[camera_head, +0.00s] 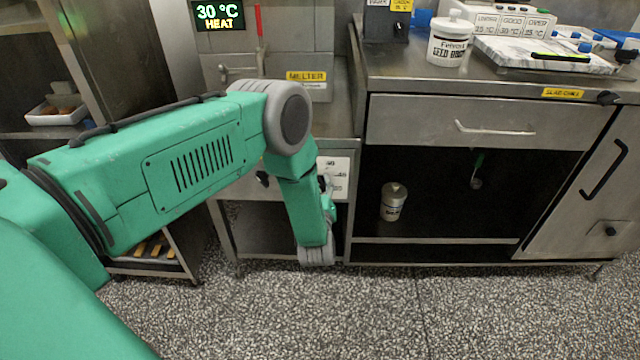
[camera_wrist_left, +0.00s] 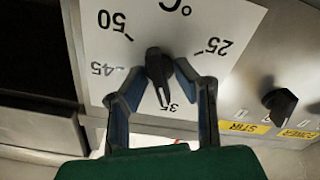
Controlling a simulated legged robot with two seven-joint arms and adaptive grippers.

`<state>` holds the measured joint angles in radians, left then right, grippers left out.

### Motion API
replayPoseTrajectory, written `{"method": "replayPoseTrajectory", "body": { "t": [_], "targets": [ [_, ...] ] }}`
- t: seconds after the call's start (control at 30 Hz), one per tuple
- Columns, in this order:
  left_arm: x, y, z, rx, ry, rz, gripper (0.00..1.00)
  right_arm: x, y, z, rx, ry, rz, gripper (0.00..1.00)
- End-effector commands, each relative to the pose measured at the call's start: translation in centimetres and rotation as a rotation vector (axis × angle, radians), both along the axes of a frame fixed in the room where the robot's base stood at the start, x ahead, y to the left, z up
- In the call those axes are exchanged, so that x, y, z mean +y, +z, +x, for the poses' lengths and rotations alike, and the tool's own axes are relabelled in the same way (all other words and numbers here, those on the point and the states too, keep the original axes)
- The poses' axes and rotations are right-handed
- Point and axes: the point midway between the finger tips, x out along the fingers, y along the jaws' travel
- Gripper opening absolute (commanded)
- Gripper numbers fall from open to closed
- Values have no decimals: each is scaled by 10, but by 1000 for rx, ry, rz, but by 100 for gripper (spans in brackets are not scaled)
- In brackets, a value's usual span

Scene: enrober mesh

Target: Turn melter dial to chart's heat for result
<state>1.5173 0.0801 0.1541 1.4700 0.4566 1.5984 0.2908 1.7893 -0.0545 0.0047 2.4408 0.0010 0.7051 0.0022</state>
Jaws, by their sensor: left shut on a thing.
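The melter dial (camera_wrist_left: 158,66) is a black knob on a white scale plate (camera_wrist_left: 225,20), with 25, 35, 45 and 50 readable in the left wrist view. My left gripper (camera_wrist_left: 163,80) is shut on the knob, one finger on each side. The knob's narrow end lies near the 35 mark; which end is the pointer I cannot tell. In the head view my arm hides most of the dial; part of the plate (camera_head: 341,178) shows. The heat display (camera_head: 218,14) reads 30 °C. My right gripper is out of view.
A second black knob (camera_wrist_left: 280,104) sits beside the scale, near yellow labels including STIR. A yellow MELTER label (camera_head: 306,76) is above the panel. A lidded white pot (camera_head: 450,42) and a marble slab (camera_head: 545,55) stand on the right counter. The speckled floor in front is clear.

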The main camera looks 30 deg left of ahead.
Motion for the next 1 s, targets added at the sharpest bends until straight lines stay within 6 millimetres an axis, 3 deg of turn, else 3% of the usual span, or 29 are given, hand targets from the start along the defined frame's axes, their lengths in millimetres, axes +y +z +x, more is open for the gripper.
{"method": "replayPoseTrajectory", "body": {
  "t": [0.43,0.47,0.77,1.0],
  "targets": [
    [-2,-6,-3,18,-4,2,0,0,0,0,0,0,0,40],
    [-2,-6,-3,18,-4,2,31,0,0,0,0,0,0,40],
    [-2,-2,-4,9,-2,4,31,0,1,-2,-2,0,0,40],
    [-21,-3,-33,13,-4,5,31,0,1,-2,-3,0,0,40]
  ]
}}
